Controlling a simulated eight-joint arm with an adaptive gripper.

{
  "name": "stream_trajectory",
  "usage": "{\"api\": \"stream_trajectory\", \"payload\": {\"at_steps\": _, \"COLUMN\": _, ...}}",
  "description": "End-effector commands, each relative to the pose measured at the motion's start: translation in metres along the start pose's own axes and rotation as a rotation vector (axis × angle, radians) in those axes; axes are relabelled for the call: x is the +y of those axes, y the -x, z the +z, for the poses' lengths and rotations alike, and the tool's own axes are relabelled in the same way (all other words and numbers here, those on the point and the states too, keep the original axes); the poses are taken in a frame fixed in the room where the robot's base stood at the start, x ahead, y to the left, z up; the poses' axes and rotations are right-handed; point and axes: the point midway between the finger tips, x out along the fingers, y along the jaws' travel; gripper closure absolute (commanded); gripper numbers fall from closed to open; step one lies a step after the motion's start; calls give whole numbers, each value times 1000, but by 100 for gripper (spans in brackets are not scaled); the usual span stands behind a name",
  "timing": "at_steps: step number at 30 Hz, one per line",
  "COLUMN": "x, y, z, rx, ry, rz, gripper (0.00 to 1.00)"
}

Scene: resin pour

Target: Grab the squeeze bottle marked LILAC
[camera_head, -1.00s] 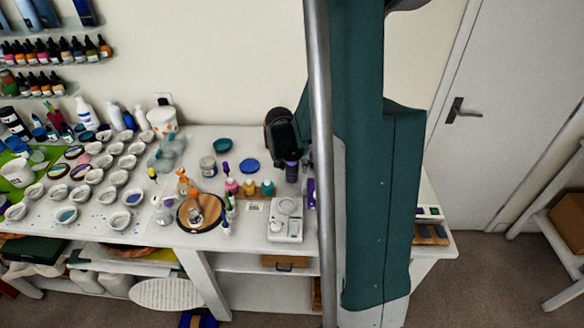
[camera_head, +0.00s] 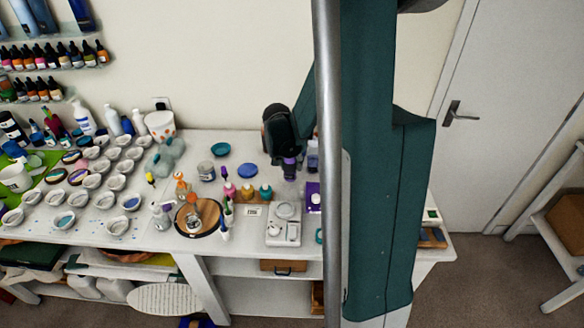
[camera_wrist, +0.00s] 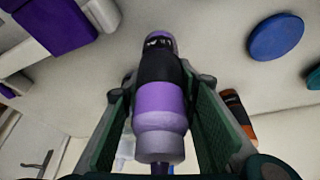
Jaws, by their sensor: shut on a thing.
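My gripper (camera_wrist: 160,92) is shut on a squeeze bottle (camera_wrist: 160,101), with one green-lined finger on each side. The bottle is purple with a black band and a paler lilac part towards the camera. Light lettering shows on the band, but I cannot read it. In the head view, my dark gripper (camera_head: 283,140) is above the back of the workbench, with the bottle's purple part (camera_head: 290,161) just below it. The bottle's lower end is hard to make out there, so I cannot tell whether it touches the bench.
A blue disc (camera_head: 247,171) lies left of the gripper. Small coloured bottles (camera_head: 247,191), a white scale (camera_head: 284,226) and a purple item (camera_head: 314,194) stand in front. Another bottle (camera_head: 313,155) is close on the right. Many cups (camera_head: 92,179) crowd the left bench.

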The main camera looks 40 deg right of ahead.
Motion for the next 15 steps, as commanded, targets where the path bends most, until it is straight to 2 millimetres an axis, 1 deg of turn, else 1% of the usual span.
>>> {"api": "stream_trajectory", "payload": {"at_steps": 1, "x": 0, "y": 7, "z": -3, "rx": 0, "ry": 0, "rz": 0, "gripper": 86}}
{"api": "stream_trajectory", "payload": {"at_steps": 9, "x": 0, "y": 39, "z": -16, "rx": 0, "ry": 0, "rz": 0, "gripper": 86}}
{"api": "stream_trajectory", "payload": {"at_steps": 15, "x": 0, "y": 58, "z": -24, "rx": 0, "ry": 0, "rz": 0, "gripper": 86}}
